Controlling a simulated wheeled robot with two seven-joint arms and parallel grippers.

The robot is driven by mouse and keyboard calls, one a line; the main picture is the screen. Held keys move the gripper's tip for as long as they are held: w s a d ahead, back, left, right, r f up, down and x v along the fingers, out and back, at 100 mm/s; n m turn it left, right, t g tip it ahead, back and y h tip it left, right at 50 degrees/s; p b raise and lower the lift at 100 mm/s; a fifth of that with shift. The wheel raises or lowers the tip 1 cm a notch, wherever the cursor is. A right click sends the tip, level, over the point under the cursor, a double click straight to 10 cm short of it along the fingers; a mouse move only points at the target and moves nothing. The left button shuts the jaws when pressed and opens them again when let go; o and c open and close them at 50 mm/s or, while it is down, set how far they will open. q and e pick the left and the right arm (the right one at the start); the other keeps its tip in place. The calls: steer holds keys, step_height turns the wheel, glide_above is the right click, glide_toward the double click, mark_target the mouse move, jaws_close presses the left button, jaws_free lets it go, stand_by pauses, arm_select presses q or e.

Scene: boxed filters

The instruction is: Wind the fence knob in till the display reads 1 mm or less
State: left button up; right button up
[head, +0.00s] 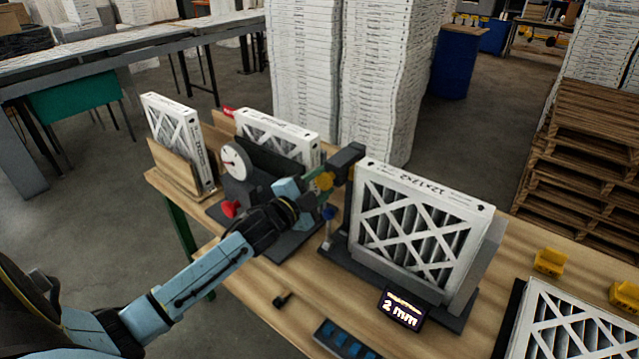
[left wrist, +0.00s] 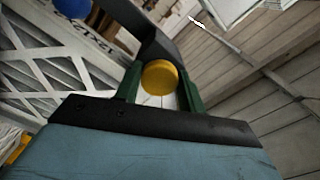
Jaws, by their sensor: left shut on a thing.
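The display (head: 402,308) at the front of the fence stand reads "2 mm". A boxed filter (head: 420,228) with a white lattice face stands upright in that stand. The yellow fence knob (head: 324,181) is at the stand's left side, at the tip of my left gripper (head: 318,184). In the left wrist view the round yellow knob (left wrist: 159,77) sits between the two green fingers of my left gripper (left wrist: 163,90), which is shut on it. A dark bracket (left wrist: 158,42) is behind the knob. My right gripper is not in view.
A dial gauge (head: 236,162) and a red knob (head: 230,209) stand left of my gripper, with another filter (head: 275,135) behind. A blue-topped post (head: 328,214) is close beside my gripper. Yellow blocks (head: 550,261) lie at the right.

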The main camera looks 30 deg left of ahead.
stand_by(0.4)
arm_select(q)
steer(key=o, duration=1)
steer(key=shift+c, duration=0.2)
steer(key=s+a+b, duration=0.1)
steer(key=s+b, duration=0.1)
steer(key=s, duration=1.1)
steer(key=shift+s, duration=0.2)
